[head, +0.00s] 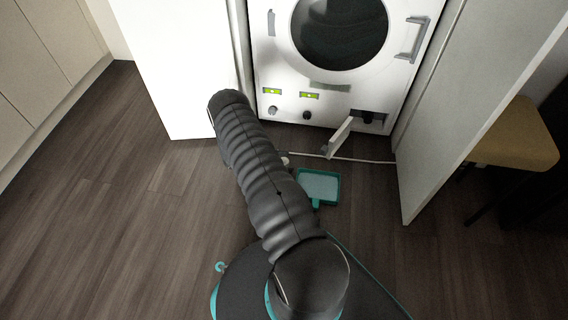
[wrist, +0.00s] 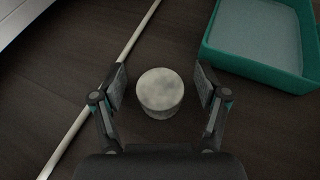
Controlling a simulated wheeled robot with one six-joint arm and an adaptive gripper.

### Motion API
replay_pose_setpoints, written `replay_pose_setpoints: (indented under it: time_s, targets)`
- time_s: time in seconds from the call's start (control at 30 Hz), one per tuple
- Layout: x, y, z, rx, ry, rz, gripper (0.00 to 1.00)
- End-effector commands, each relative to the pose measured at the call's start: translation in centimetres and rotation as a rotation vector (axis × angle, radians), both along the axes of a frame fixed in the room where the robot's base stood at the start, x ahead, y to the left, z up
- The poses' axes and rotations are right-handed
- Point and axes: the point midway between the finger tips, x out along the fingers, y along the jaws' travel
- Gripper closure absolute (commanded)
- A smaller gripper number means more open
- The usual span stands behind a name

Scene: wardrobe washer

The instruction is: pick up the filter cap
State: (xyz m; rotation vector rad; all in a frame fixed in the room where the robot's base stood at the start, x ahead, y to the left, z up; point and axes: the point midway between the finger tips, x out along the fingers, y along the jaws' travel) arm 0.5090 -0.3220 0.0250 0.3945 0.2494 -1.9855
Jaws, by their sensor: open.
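The filter cap (wrist: 160,92) is a pale, round, short cylinder on the dark wood floor in the wrist view. My gripper (wrist: 160,88) is open, with one finger on each side of the cap. A gap shows between the cap and each finger, and nothing is held. In the head view only a small pale bit of the cap (head: 285,160) shows beside my arm, and my gripper is hidden behind the arm.
A teal tray (head: 318,204) lies right of the cap. A white hose (head: 355,160) runs along the floor, left of the cap in the wrist view. The white washer (head: 335,80) has an open flap (head: 340,136) at its lower right. Wardrobe doors (head: 176,75) stand open.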

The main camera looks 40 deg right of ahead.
Motion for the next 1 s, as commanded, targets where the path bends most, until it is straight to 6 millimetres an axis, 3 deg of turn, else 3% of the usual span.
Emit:
replay_pose_setpoints:
  time_s: [0.13,0.17,0.3,0.4,0.77,1.0]
  targets:
    - [0.0,0.0,0.0,0.0,0.0,0.001,0.26]
    - [0.0,0.0,0.0,0.0,0.0,0.001,0.31]
    - [0.0,0.1,0.0,0.0,0.0,0.0,0.66]
    - [0.0,0.1,0.0,0.0,0.0,0.0,0.86]
    - [0.0,0.1,0.3,0.0,0.0,0.0,0.86]
    - [0.1,0.0,2.8,-0.001,-0.001,0.001,0.86]
